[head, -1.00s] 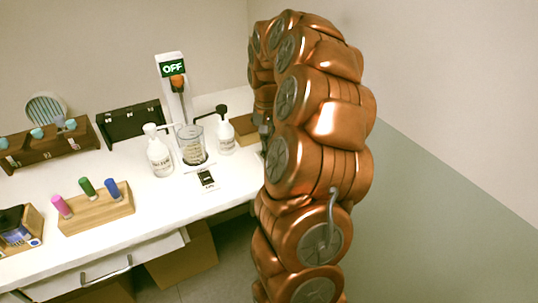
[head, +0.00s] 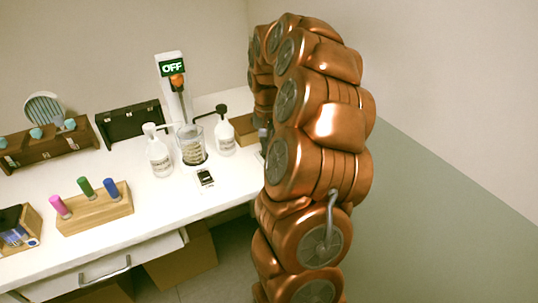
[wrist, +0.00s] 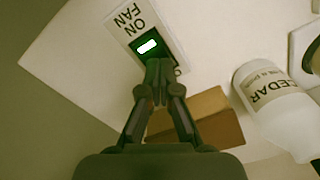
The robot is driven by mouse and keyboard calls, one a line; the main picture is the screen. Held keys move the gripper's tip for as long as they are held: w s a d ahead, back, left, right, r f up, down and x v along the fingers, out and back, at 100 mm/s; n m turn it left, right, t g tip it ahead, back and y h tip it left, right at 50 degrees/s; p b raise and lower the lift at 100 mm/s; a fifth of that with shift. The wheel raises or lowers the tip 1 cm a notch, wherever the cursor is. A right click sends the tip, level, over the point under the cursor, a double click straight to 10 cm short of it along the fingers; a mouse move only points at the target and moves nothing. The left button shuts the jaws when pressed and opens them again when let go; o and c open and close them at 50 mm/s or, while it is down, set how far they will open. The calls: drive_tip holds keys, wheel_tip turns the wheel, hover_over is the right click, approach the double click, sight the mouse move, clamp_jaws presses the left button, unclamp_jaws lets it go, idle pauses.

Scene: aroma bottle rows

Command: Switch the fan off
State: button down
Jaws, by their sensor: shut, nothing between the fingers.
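The fan switch (wrist: 139,28) is a pale plate with a dark green rocker, upside down in the wrist view. Its label reads "FAN" and "ON", and a bright white patch shows on the rocker. Another marking at its near end is mostly covered by my fingers. My gripper (wrist: 158,66) is shut and empty, with its fingertips over the near end of the rocker. I cannot tell whether they touch it. No fan is identifiable with certainty.
A white bottle marked CEDAR (wrist: 272,96) stands right of my gripper, and a brown box (wrist: 205,122) lies beneath it. In the head view, a post with a green OFF sign (head: 172,68) stands behind a glass beaker (head: 191,146). Pump bottles (head: 159,157) flank the beaker.

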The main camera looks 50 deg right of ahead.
drive_tip(key=shift+f, duration=0.2)
drive_tip(key=shift+r, duration=0.1)
drive_tip(key=shift+r+p, duration=0.5)
drive_tip(key=shift+r, duration=2.95)
